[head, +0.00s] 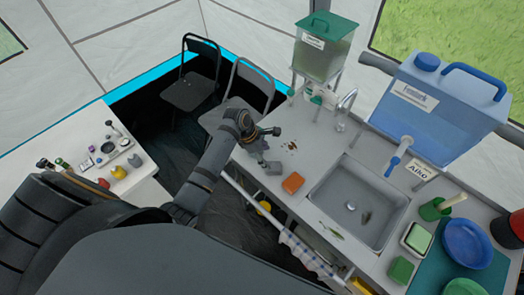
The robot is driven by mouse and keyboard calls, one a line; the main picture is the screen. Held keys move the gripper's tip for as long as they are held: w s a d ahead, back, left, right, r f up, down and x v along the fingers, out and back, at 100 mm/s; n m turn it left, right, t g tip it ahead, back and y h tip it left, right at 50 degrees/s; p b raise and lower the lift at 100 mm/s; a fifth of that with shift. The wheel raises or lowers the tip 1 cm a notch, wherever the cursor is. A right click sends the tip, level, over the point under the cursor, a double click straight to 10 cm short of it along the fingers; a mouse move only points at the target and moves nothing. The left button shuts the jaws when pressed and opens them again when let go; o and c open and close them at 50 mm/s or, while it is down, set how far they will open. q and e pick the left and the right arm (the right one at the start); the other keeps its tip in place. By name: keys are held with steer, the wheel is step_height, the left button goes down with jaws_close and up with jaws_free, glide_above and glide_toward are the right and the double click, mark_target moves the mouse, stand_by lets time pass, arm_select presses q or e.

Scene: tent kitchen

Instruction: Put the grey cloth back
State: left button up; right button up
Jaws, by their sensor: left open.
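A small grey piece that looks like the grey cloth (273,168) lies on the counter (318,150), left of the sink and beside the orange sponge. My left gripper (267,146) is open above the counter's left edge, close to the grey piece. One finger reaches down towards it; I cannot tell whether they touch. Nothing shows between the fingers. My right gripper is not in view.
An orange sponge (292,183) lies by the sink (352,208). Brown crumbs (290,146) are on the counter. A checked towel (305,250) hangs on the front rail (247,198). A blue water container (437,105) and a green-lidded dispenser (325,52) stand at the back.

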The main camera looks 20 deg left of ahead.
arm_select(q)
steer(key=shift+v, duration=2.2)
steer(key=shift+d, duration=0.1)
